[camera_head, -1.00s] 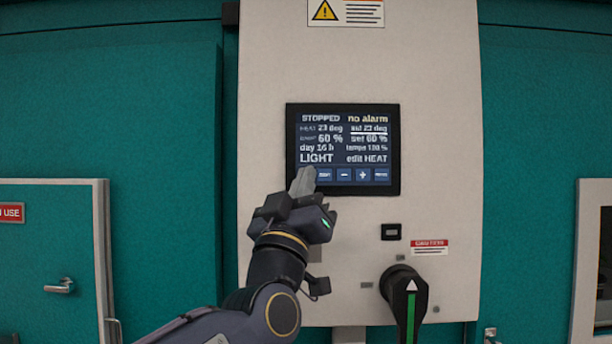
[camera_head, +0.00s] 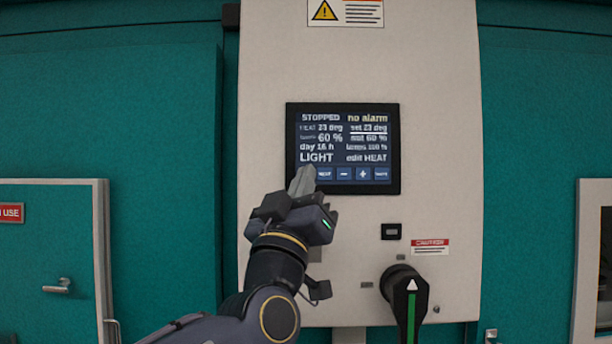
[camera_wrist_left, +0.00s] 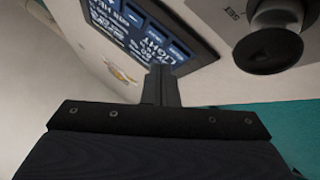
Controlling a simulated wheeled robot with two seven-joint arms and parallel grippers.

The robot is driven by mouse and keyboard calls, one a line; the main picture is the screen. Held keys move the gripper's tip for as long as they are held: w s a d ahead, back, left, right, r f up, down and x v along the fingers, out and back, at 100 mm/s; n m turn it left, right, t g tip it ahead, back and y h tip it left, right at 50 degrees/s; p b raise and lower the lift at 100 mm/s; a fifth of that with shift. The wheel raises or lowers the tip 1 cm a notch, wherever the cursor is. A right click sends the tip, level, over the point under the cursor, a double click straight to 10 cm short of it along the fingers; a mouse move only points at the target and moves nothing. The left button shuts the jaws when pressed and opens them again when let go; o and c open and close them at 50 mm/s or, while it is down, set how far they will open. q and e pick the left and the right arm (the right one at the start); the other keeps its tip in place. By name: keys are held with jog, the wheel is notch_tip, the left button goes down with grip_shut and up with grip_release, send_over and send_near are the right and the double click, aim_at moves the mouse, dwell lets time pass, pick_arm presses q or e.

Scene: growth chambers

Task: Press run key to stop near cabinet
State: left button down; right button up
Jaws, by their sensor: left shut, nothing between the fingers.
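The control screen (camera_head: 343,149) is a dark panel on the pale cabinet (camera_head: 440,110). It reads STOPPED, no alarm, LIGHT and edit HEAT, with a row of blue keys along its bottom. My left gripper (camera_head: 302,181) is shut and empty, its fingertips at the screen's lower left corner. They cover the leftmost key, where the run key may lie. The left wrist view shows the fingers (camera_wrist_left: 160,83) against or just in front of the screen (camera_wrist_left: 140,30); I cannot tell whether they touch. My right gripper is not in view.
A black rotary handle (camera_head: 405,295) with a green stripe sticks out below the screen, near a small black socket (camera_head: 391,231) and a caution label (camera_head: 430,247). Teal walls flank the cabinet. A door (camera_head: 55,255) stands at left and a framed window (camera_head: 597,260) at right.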

pick_arm(q)
jog(key=s, duration=0.4)
jog(key=shift+s+b, duration=0.4)
jog(key=a+f+m+g, duration=0.1)
jog(key=a+f+g, duration=0.5)
jog(key=f, duration=0.7)
jog(key=a+f+m+g, duration=0.1)
jog(key=a+f+g, duration=0.3)
jog(key=a+f, duration=0.65)
jog(key=s+a+f+n+g+y, duration=0.1)
jog(key=s+f+g, duration=0.3)
jog(key=s+f, duration=0.7)
jog(key=s+a+f+n+g+y, duration=0.2)
jog(key=s+f+g, duration=0.3)
jog(key=s+f, duration=0.6)
notch_tip(320, 180, down, 7)
jog(key=shift+a+f+g+y, duration=0.15)
jog(key=shift+a+g+y, duration=0.2)
jog(key=shift+y, duration=0.35)
jog(key=shift+w, duration=0.1)
